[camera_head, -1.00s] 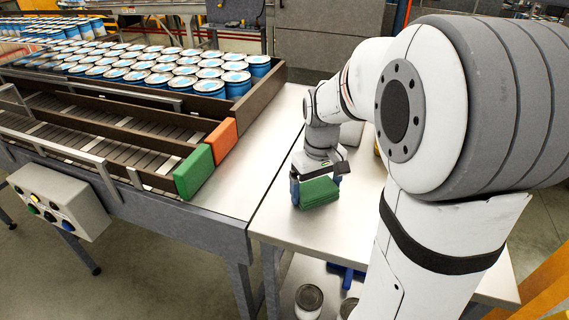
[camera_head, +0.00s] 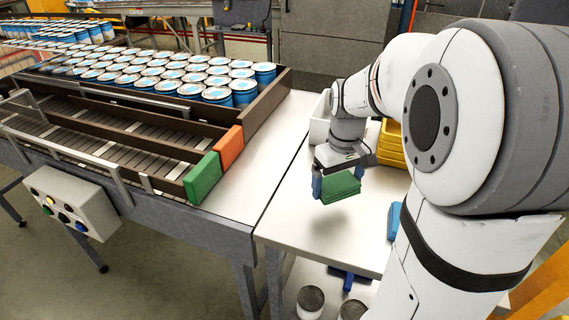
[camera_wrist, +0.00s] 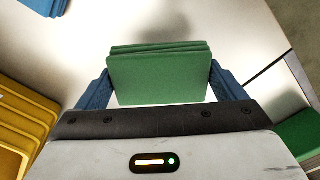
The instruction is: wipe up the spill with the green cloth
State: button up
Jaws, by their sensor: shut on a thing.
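The green cloth (camera_head: 340,187) is a folded, layered pad held in my gripper (camera_head: 338,185), above the white table. In the wrist view the cloth (camera_wrist: 158,75) sits between the two blue fingers of my gripper (camera_wrist: 160,85), which are shut on its sides. A shadow lies on the table below it in the head view, so it is clear of the surface. I cannot make out the spill in either view.
Yellow stacked trays (camera_head: 391,143) and a white bin (camera_head: 320,122) stand at the table's back. A blue item (camera_head: 394,221) lies at the right. The conveyor with green (camera_head: 202,178) and orange (camera_head: 230,147) end blocks and several cans is left. The table's front left is bare.

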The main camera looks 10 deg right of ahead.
jog(key=shift+r+p, duration=0.7)
jog(key=shift+r, duration=0.55)
jog(key=shift+d, duration=0.1)
